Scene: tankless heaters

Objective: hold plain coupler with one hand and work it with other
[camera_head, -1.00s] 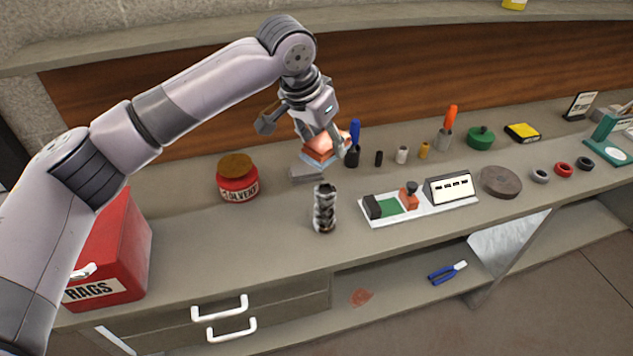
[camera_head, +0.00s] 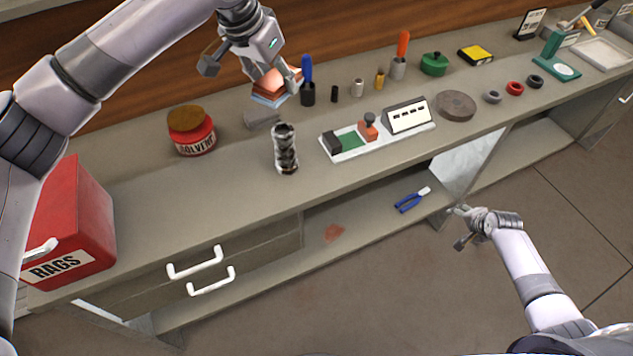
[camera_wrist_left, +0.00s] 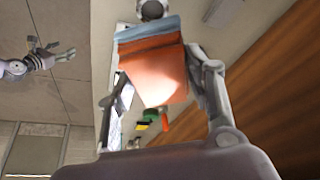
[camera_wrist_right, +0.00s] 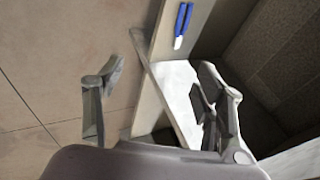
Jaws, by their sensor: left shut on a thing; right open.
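My left gripper (camera_head: 273,88) is shut on a layered orange and blue-grey block (camera_head: 268,88), held above the back of the bench. The block (camera_wrist_left: 155,68) fills the space between the fingers in the left wrist view. My right gripper (camera_head: 459,226) is open and empty, out in front of the bench; its spread fingers show in the right wrist view (camera_wrist_right: 158,85). I cannot tell for sure which part is the plain coupler. Small upright cylinders stand in a row at the back: a black one (camera_head: 334,94), a silver one (camera_head: 358,88) and a brass one (camera_head: 380,80).
A solvent jar (camera_head: 192,132), red rags box (camera_head: 70,225) and white tray (camera_head: 350,153) are also on the bench. Blue-handled pliers (camera_head: 411,201) lie on the lower shelf.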

